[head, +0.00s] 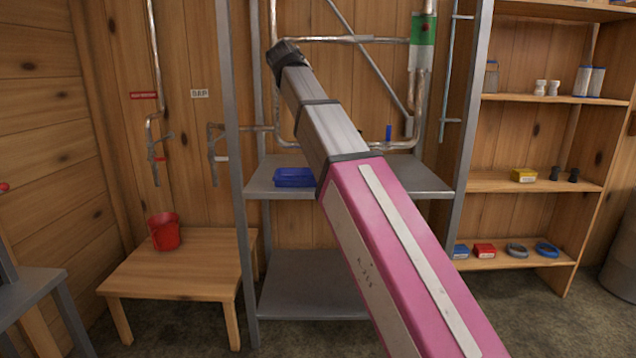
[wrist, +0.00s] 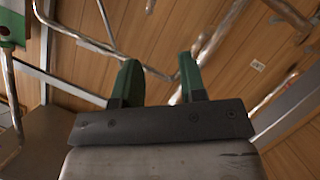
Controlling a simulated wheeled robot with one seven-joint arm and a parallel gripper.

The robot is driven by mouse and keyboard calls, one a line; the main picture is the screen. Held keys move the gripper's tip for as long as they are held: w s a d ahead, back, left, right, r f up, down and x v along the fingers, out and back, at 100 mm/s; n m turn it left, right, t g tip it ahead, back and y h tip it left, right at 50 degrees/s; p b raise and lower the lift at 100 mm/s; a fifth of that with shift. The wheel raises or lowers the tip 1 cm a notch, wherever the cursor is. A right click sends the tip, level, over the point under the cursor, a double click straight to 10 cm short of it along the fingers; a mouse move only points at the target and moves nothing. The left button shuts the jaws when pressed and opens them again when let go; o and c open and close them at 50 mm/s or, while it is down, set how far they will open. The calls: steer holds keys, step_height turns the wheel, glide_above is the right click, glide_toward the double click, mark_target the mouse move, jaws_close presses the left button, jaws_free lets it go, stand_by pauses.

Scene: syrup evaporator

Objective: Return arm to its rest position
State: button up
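My arm (head: 400,240), pink near the base and grey farther out, reaches from the lower right up to the dark end piece (head: 284,52) in front of the metal rack. My gripper's fingers cannot be made out in the head view. In the wrist view my gripper (wrist: 160,82) shows two green fingers standing apart, with nothing between them. Behind the fingers are pipes and the wooden wall.
The metal rack (head: 240,210) carries a blue tray (head: 294,178) and pipes (head: 277,95). A red bucket (head: 164,232) stands on a low wooden table (head: 205,265) to the left. Shelves (head: 525,98) with small items stand on the right.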

steer(key=s+d+f+m+g, duration=0.15)
steer(key=d+f, duration=0.35)
steer(key=f, duration=0.9)
steer(key=d+f+g, duration=0.3)
steer(key=d+f, duration=0.1)
steer(key=f, duration=1)
steer(key=s+d+f+g, duration=0.1)
steer(key=d+f+g, duration=0.3)
steer(key=f, duration=0.9)
steer(key=s+d+f+m+g+y, duration=0.1)
steer(key=s+d+f, duration=0.2)
steer(key=s+f, duration=0.4)
steer(key=s+d+f+m+g+y, duration=0.1)
steer(key=s+d+f, duration=0.3)
steer(key=s+f, duration=0.4)
steer(key=s+d+f+m+g+y, duration=0.1)
steer(key=s+d+f+g, duration=0.2)
steer(key=s+f, duration=0.4)
step_height(320, 180, down, 7)
steer(key=shift+s+d+f, duration=0.15)
steer(key=shift+d+f, duration=0.05)
steer(key=shift+d, duration=0.55)
steer(key=shift+m, duration=0.25)
